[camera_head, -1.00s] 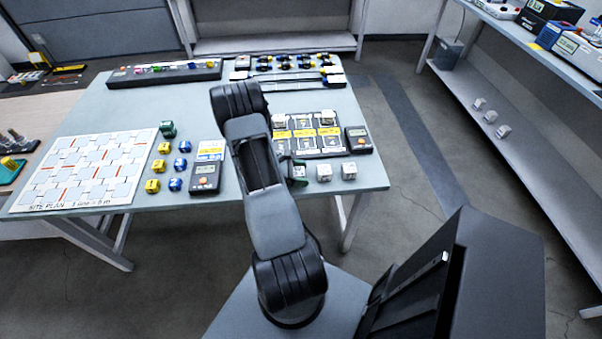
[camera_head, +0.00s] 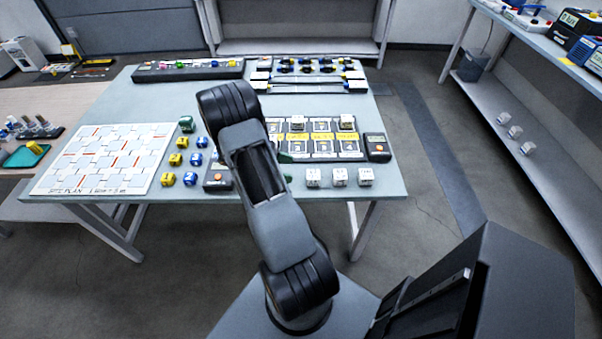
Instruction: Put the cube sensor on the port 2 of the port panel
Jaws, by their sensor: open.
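The port panel (camera_head: 358,156) lies on the right half of the table, with rows of ports and yellow labels. My arm covers its left end. The port numbers are too small to read. One white cube (camera_head: 347,122) sits at the panel's top right port. White cubes (camera_head: 313,177), (camera_head: 340,176) and (camera_head: 365,176) stand in a row in front of the panel. I cannot tell which is the cube sensor.
Yellow and blue cubes (camera_head: 178,159) and a white site plan board (camera_head: 100,160) fill the left. A dark rack (camera_head: 190,72) lies at the back. Shelves stand at the right.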

